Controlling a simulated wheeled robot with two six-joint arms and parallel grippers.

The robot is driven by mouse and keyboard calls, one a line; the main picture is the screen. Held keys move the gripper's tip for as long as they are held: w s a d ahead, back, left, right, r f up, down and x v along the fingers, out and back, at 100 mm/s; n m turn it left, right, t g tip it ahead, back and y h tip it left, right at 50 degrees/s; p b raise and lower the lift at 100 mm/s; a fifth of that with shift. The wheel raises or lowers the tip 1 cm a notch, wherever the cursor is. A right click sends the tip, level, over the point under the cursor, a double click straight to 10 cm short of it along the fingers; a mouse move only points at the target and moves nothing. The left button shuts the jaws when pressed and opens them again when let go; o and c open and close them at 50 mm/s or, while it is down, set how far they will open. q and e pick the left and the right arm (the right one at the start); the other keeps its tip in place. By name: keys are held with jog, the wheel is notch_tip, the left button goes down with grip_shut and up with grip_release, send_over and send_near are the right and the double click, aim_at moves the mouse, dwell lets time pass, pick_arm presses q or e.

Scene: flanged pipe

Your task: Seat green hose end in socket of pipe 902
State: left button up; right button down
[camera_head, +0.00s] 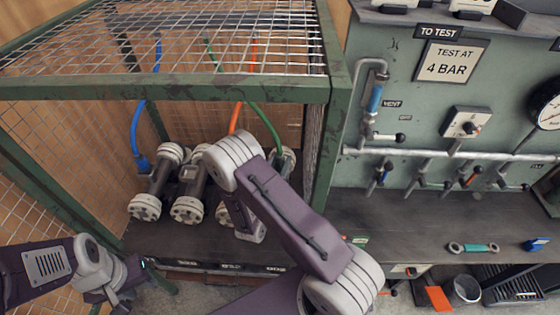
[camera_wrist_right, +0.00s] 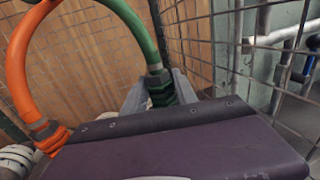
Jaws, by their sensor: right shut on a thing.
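The green hose (camera_head: 264,121) hangs inside the cage at the right. In the right wrist view its dark ribbed end (camera_wrist_right: 160,86) sits between the fingers of my right gripper (camera_wrist_right: 160,94), shut on it. In the head view my right arm hides this gripper. Several flanged pipes lie side by side in the cage: the left pipe (camera_head: 158,181), the middle pipe (camera_head: 191,186) and one mostly hidden at the right (camera_head: 289,160). The number plates are unreadable, so I cannot tell which is 902. My left gripper (camera_head: 124,291) is at the lower left, outside the cage, its jaw gap unclear.
The blue hose (camera_head: 139,121) runs to the left pipe. The orange hose (camera_head: 236,117) hangs close to the green one and ends in a fitting (camera_wrist_right: 50,135). The green cage frame (camera_head: 335,100) and mesh (camera_wrist_right: 255,45) stand close on the right. The test bench (camera_head: 400,215) is beyond.

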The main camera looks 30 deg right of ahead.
jog(key=shift+f+b, duration=0.7)
jog(key=shift+f, duration=0.2)
jog(key=c, duration=0.9)
grip_release()
jog(key=v, duration=0.9)
jog(key=shift+s, duration=0.1)
